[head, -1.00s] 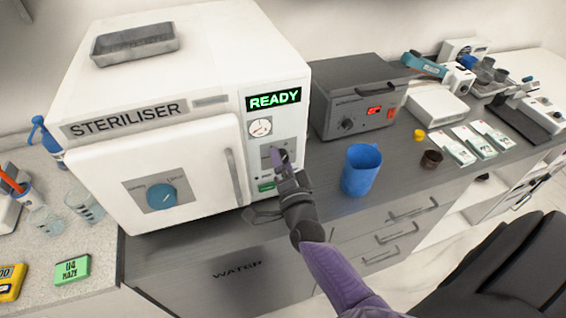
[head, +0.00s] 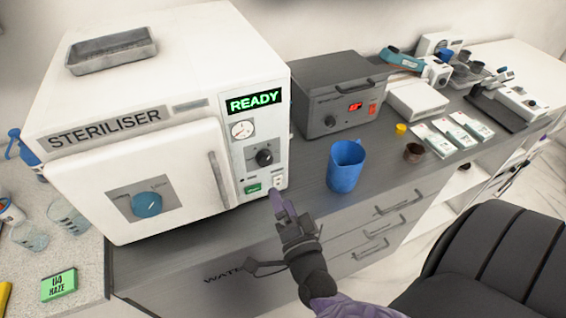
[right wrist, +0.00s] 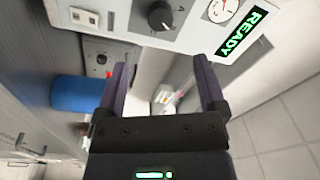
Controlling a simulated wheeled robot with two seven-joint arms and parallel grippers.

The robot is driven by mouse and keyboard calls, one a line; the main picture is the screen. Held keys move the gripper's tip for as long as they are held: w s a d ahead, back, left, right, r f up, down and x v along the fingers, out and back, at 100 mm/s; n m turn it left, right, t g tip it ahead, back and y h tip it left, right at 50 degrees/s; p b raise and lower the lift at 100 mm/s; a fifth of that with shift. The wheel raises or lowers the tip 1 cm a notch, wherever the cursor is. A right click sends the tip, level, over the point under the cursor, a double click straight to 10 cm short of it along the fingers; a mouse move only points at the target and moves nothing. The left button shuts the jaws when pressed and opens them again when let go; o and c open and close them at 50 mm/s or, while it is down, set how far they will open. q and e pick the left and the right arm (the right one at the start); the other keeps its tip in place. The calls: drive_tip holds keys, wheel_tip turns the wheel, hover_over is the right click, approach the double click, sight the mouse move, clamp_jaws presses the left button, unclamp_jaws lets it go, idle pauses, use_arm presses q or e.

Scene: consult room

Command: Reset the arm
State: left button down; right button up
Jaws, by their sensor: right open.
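My right gripper (head: 281,203) is in front of the steriliser's control panel, apart from it, above the front edge of the counter. In the right wrist view its two purple fingers (right wrist: 163,88) stand apart with nothing between them. The white steriliser (head: 215,185) has a green READY display (head: 254,102), a gauge, a black knob (head: 264,157) and a green button (head: 253,188). The knob also shows in the right wrist view (right wrist: 160,16). Its door is shut. My left gripper is not in view.
A blue jug (head: 345,168) stands on the grey counter right of my right gripper. A grey power unit (head: 342,98) stands behind it. A metal tray (head: 110,50) lies on the steriliser. A black chair (head: 492,262) is at the lower right. Drawer handles stick out below the counter.

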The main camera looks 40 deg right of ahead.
drive_tip(key=a+f+n+g+y+b, duration=0.1)
drive_tip(key=f+n, duration=0.1)
drive_tip(key=f, duration=0.3)
drive_tip(key=s+a+f+n+g+y+b, duration=0.1)
drive_tip(key=f+n+y+b, duration=0.1)
drive_tip(key=f, duration=0.3)
drive_tip(key=s+a+f+n+g+y+b, duration=0.1)
drive_tip(key=a+f+n, duration=0.1)
drive_tip(key=f, duration=0.4)
drive_tip(key=shift+s+g, duration=0.15)
drive_tip(key=shift+g, duration=0.15)
drive_tip(key=s+a+f+n+g+y+b, duration=0.2)
drive_tip(key=s+f+n+g+b, duration=0.35)
drive_tip(key=f, duration=0.95)
drive_tip(key=s+d+f+n+g+b, duration=0.1)
drive_tip(key=s+f+n+g, duration=0.2)
drive_tip(key=s+f, duration=0.3)
drive_tip(key=s+d+f+n+g+b, duration=0.1)
drive_tip(key=s+f+n+g, duration=0.3)
drive_tip(key=s, duration=1.1)
wheel_tip(320, 180, down, 2)
drive_tip(key=shift+s+d+f+g+h+b, duration=0.15)
drive_tip(key=shift+d+f+g+h+b, duration=0.15)
drive_tip(key=shift+g, duration=0.45)
